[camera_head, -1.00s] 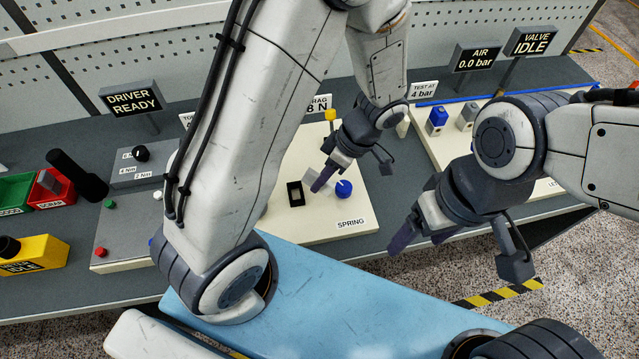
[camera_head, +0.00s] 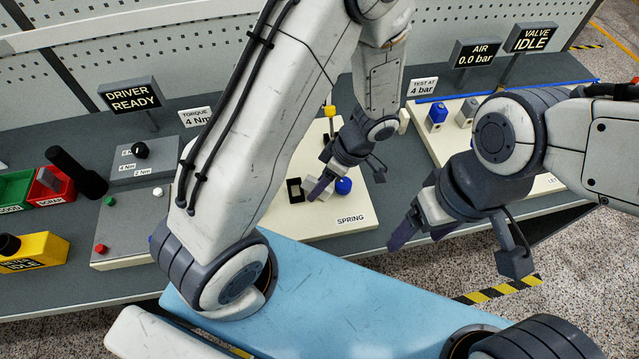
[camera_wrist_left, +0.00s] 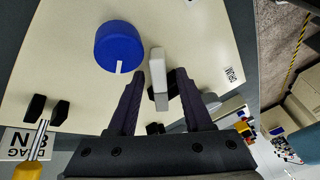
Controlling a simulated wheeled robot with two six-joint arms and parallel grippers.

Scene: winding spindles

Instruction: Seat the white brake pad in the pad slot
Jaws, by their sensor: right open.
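The white brake pad (camera_wrist_left: 158,72) is a pale bar between the fingertips of my left gripper (camera_wrist_left: 161,85) in the left wrist view. In the head view my left gripper (camera_head: 319,190) is low over the cream plate, with the pad (camera_head: 309,186) partly hidden by a finger. The black-rimmed pad slot (camera_head: 294,190) is just left of the pad, apart from it in the picture; the exact height gap cannot be judged. My right gripper (camera_head: 415,240) is open and empty, off the bench's front edge.
A blue knob (camera_head: 343,186) stands close right of my left gripper; it also shows in the wrist view (camera_wrist_left: 118,47). The cream plate (camera_head: 335,222) is clear toward the SPRING label. A second fixture plate (camera_head: 425,150) lies to the right.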

